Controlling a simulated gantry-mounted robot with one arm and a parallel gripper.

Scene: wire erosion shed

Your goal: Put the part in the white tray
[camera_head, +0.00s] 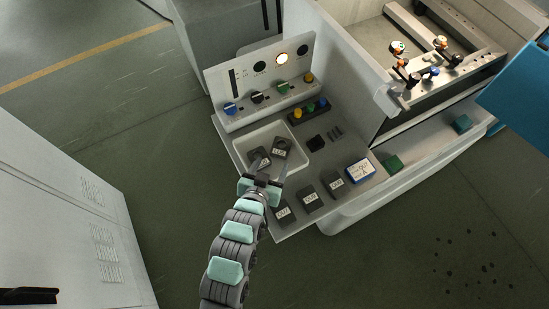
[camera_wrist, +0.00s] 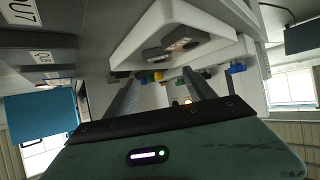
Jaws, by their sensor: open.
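The white tray (camera_head: 254,138) sits on the grey console. Two dark grey blocks with pale labels lie in it: one at its left (camera_head: 260,157) and one at its right (camera_head: 281,147). Both blocks (camera_wrist: 156,53) (camera_wrist: 186,40) also show in the tray (camera_wrist: 135,45) in the wrist view. Three similar labelled blocks stand in a row on the console: left (camera_head: 282,213), middle (camera_head: 310,198) and right (camera_head: 337,184). My gripper (camera_head: 266,174) is at the tray's near edge. In the wrist view its fingers (camera_wrist: 160,92) are apart with nothing held between them.
A blue-and-white labelled box (camera_head: 360,171) stands right of the row. A raised panel with knobs (camera_head: 262,82) stands behind the tray. A strip of coloured buttons (camera_head: 309,111) and a small black block (camera_head: 316,143) lie right of it. The machine tank (camera_head: 340,60) rises farther right.

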